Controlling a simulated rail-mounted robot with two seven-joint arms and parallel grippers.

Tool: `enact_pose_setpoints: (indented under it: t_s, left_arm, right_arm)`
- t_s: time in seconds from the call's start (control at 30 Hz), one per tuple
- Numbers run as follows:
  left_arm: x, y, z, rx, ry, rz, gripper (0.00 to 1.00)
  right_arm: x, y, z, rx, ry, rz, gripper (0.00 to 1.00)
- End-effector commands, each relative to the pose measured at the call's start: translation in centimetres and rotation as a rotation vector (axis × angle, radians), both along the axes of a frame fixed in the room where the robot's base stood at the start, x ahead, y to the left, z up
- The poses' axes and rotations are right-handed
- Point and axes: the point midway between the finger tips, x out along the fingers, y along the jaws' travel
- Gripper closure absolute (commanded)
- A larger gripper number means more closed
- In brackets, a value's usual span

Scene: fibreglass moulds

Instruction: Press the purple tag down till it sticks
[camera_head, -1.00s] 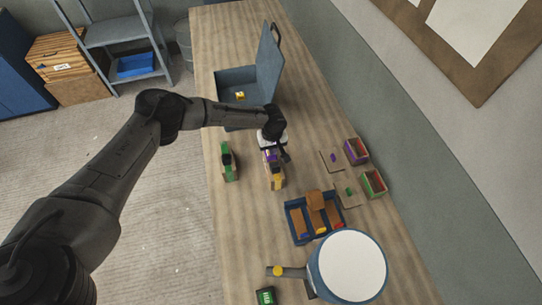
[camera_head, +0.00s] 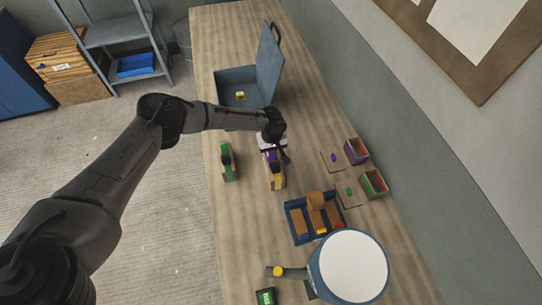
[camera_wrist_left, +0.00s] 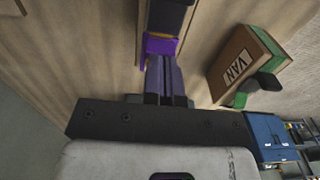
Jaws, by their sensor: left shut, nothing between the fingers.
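The purple tag (camera_wrist_left: 160,46) lies on the wooden block (camera_head: 276,181), beside a dark part, in the left wrist view. My left gripper (camera_wrist_left: 164,66) is shut and empty, with its fingertips right at the near edge of the tag. I cannot tell whether they touch it. In the head view my left gripper (camera_head: 284,158) is over the far end of the block and hides most of the tag. My right gripper is not in view.
A second block marked VAN with a green strap (camera_wrist_left: 238,68) stands close by. An open blue-grey case (camera_head: 236,76) is at the far end of the table. A blue tray (camera_head: 291,222) and small boxes stand on the right. A round white lamp (camera_head: 347,266) stands in front.

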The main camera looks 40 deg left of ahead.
Motion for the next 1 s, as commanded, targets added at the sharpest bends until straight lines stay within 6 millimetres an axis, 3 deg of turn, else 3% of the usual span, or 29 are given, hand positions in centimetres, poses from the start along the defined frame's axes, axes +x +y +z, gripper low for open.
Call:
enact_pose_setpoints:
  t_s: [0.57,1.0]
  left_arm:
    - [0.0,0.01,-0.88,0.0,0.0,0.0,1.0]
    - [-0.05,0.05,-0.49,0.001,0.001,0.0,1.0]
  right_arm:
    - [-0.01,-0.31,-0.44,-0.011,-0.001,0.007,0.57]
    - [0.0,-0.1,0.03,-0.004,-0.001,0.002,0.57]
